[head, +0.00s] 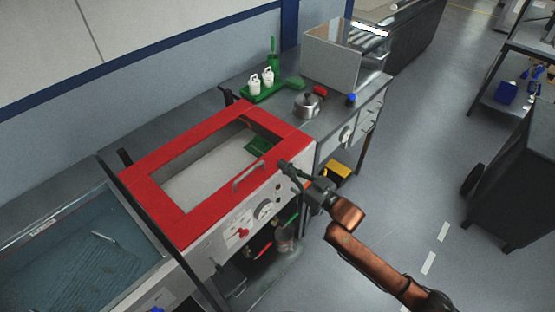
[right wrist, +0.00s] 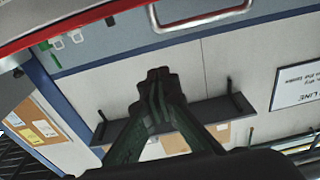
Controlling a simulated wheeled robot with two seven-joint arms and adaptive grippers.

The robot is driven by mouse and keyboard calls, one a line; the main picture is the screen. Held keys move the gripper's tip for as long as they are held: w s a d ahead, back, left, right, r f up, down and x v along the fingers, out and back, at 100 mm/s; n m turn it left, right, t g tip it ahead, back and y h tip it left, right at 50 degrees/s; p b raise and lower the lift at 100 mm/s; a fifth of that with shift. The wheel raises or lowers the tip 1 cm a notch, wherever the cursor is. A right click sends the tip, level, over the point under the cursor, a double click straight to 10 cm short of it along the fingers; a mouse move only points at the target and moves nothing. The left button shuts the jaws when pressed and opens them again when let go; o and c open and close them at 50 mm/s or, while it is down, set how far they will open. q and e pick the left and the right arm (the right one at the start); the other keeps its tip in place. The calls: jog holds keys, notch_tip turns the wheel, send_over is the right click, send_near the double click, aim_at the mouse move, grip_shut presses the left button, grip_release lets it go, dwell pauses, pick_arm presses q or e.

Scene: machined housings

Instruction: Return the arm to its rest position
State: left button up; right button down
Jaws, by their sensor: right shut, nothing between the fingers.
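My right gripper (head: 289,168) is at the front right corner of the red-framed machine lid (head: 168,205) in the head view, near the lid's metal handle (head: 248,175). In the right wrist view its fingers (right wrist: 158,78) are closed together with nothing between them. The lid's red edge (right wrist: 60,27) and metal handle (right wrist: 200,20) show at the top of that view, apart from the fingertips. My left gripper is not in view.
A green tray (head: 262,93) with white bottles stands on the bench behind the lid. A metal pot (head: 308,104) stands to its right. A blue-tinted basin (head: 80,250) is at the left. The grey floor (head: 420,170) on the right is open; a dark cabinet (head: 515,170) stands beyond.

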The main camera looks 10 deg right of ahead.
jog(key=f+v, duration=0.1)
jog(key=v, duration=0.5)
jog(key=d+f+m+h, duration=0.15)
jog(key=d+f, duration=0.25)
jog(key=f, duration=0.5)
jog(key=w+d+f+m+g+h, duration=0.1)
jog(key=d+f+h, duration=0.25)
jog(key=f, duration=0.55)
jog(key=d+f+m+h, duration=0.1)
jog(key=d+f+h, duration=0.1)
jog(key=d+f, duration=0.5)
jog(key=s+d+f+m+g+h, duration=0.1)
jog(key=s+d+f+g+h, duration=0.3)
jog(key=f, duration=0.7)
jog(key=s+d+f+m+y, duration=0.1)
jog(key=s+f, duration=0.6)
jog(key=f, duration=0.5)
jog(key=s+d+f+g+h, duration=0.25)
jog(key=s+f+g, duration=0.25)
jog(key=s+f, duration=1.6)
jog(key=s+a+f+g, duration=0.1)
jog(key=s+f, duration=0.1)
jog(key=s, duration=0.8)
jog(key=s+a+f+g, duration=0.2)
jog(key=s, duration=0.8)
jog(key=s+a+f+g, duration=0.1)
jog(key=s+a+f, duration=0.1)
jog(key=s, duration=0.9)
jog(key=shift+m+g, duration=0.35)
jog(key=shift+g, duration=0.05)
